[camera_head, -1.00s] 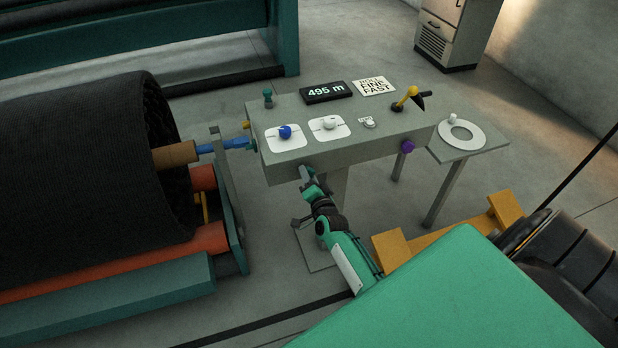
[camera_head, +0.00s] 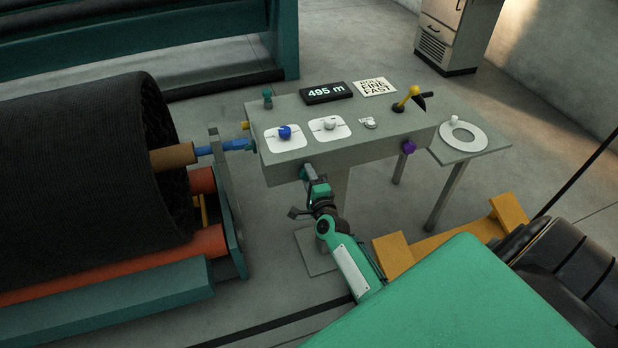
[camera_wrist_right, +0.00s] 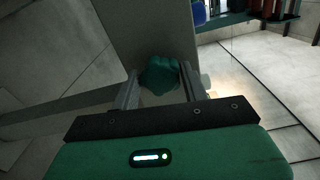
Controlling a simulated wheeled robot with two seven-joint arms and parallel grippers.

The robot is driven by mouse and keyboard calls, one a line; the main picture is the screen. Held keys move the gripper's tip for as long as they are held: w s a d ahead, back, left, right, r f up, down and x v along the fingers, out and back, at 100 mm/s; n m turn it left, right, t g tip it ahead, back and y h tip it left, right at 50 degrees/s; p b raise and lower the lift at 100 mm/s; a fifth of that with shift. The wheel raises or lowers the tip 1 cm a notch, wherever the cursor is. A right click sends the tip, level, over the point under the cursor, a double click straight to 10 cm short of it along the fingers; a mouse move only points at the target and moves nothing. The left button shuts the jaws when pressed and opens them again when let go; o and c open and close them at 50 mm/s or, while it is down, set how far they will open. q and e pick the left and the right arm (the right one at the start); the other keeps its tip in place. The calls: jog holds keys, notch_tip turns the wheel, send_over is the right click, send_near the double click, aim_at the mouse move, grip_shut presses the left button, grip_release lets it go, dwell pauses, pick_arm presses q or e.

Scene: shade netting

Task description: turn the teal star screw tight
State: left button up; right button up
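The teal star screw (camera_wrist_right: 160,75) is a lobed knob on the grey console's near side, in the upper middle of the right wrist view. In the head view, a bit of it (camera_head: 304,172) shows at the console's lower front edge, mostly behind my gripper. My right gripper (camera_wrist_right: 158,88) has one finger on each side of the screw. A gap shows at the left finger; whether the right finger touches is unclear. In the head view this gripper (camera_head: 311,182) is just below the console front. My left gripper is not in view.
The grey console (camera_head: 375,145) carries a blue knob (camera_head: 285,132), a white knob (camera_head: 330,124), a yellow-handled lever (camera_head: 411,93) and a display reading 495 m (camera_head: 326,92). A purple knob (camera_head: 408,147) is on its front. A large black net roll (camera_head: 80,170) lies left.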

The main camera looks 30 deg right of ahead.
jog(key=shift+o, duration=1.1)
jog(key=v, duration=0.3)
jog(key=shift+p, duration=0.35)
